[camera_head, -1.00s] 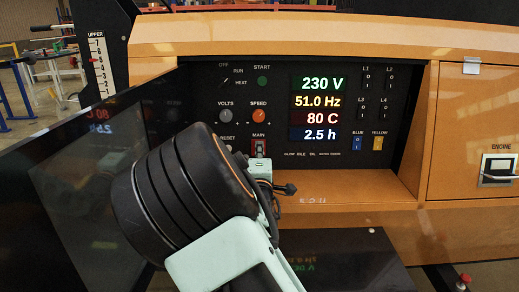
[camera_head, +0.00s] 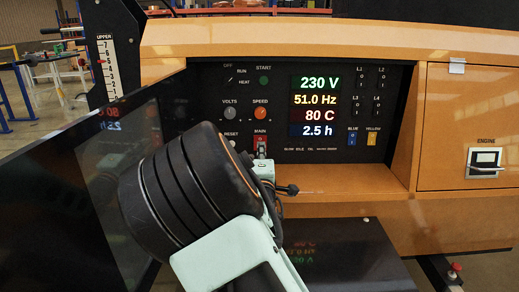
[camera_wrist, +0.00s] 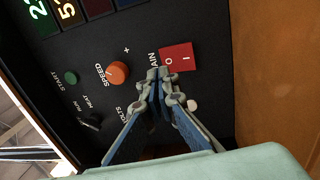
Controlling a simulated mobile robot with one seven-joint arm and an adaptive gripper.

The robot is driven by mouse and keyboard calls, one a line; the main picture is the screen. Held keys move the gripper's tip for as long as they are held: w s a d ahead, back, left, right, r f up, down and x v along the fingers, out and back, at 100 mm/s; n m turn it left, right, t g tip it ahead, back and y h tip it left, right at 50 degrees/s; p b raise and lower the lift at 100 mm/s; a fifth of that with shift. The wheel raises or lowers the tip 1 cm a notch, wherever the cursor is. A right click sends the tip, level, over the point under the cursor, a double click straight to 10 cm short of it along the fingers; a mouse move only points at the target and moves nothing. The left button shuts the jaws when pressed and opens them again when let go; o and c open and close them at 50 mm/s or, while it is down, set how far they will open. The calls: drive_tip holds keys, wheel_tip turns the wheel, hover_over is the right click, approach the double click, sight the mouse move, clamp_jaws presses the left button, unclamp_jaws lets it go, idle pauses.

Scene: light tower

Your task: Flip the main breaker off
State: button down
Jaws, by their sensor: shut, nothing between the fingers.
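The main breaker is a small red block marked O and I under the MAIN label, on the black control panel. In the head view its upper part (camera_head: 260,140) shows just above my gripper (camera_head: 262,162). In the wrist view the red breaker (camera_wrist: 178,58) lies right at the fingertips of my gripper (camera_wrist: 160,78). The fingers are shut and empty, and their tips overlap the breaker's near edge. I cannot tell whether they touch it. The breaker's lever is hidden or too small to make out.
The orange speed knob (camera_head: 260,113) and green start button (camera_head: 264,80) sit above the breaker, with the lit display (camera_head: 320,105) to the right. A dark open door panel (camera_head: 95,170) stands at left. An orange ledge (camera_head: 345,181) runs below the panel.

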drive_tip(key=s+r+p, duration=0.1)
drive_tip(key=s+p, duration=0.1)
drive_tip(key=s, duration=0.6)
drive_tip(key=shift+s, duration=0.2)
drive_tip(key=shift+r, duration=0.1)
